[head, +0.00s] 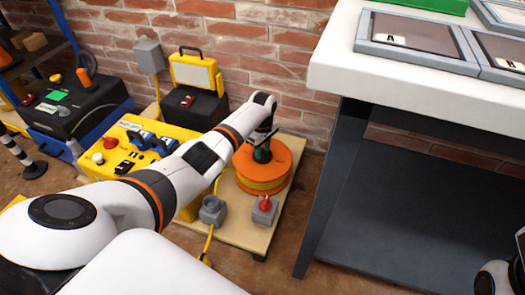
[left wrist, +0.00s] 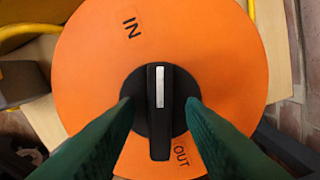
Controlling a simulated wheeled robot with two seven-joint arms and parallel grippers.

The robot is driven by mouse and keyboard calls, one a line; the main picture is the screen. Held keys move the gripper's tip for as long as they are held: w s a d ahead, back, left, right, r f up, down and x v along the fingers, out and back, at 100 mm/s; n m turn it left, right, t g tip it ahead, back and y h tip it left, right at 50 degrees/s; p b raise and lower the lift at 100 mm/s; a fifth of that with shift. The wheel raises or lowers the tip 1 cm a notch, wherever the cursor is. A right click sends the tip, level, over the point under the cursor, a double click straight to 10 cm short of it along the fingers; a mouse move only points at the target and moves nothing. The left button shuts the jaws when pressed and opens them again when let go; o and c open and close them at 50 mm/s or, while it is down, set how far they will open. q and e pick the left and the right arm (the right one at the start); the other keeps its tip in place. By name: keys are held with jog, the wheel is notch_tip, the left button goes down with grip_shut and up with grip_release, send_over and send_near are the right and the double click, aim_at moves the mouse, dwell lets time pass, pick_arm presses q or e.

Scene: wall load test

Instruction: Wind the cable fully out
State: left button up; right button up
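The orange cable reel (head: 280,165) stands on a wooden pallet, with a yellow band between its orange discs. In the left wrist view its orange face (left wrist: 225,60) carries an IN label (left wrist: 131,28) at upper left and an OUT label (left wrist: 181,155) at lower right. A black knob (left wrist: 160,125) sits at its centre, its bar upright in the picture and its white mark at the top end. My left gripper (head: 262,152) is at the reel's top. Its green fingers (left wrist: 160,105) stand either side of the bar, with gaps showing. My right gripper is not seen.
A yellow cable (head: 208,245) runs from a grey fitting (head: 212,210) on the pallet (head: 240,232). A grey box with a red knob (head: 265,203) stands before the reel. A yellow control panel (head: 130,150) is to the left, a white-topped bench (head: 400,80) to the right.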

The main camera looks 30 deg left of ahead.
pick_arm(q)
grip_shut()
jog(key=shift+r+m, duration=0.1)
jog(key=shift+m, duration=0.2)
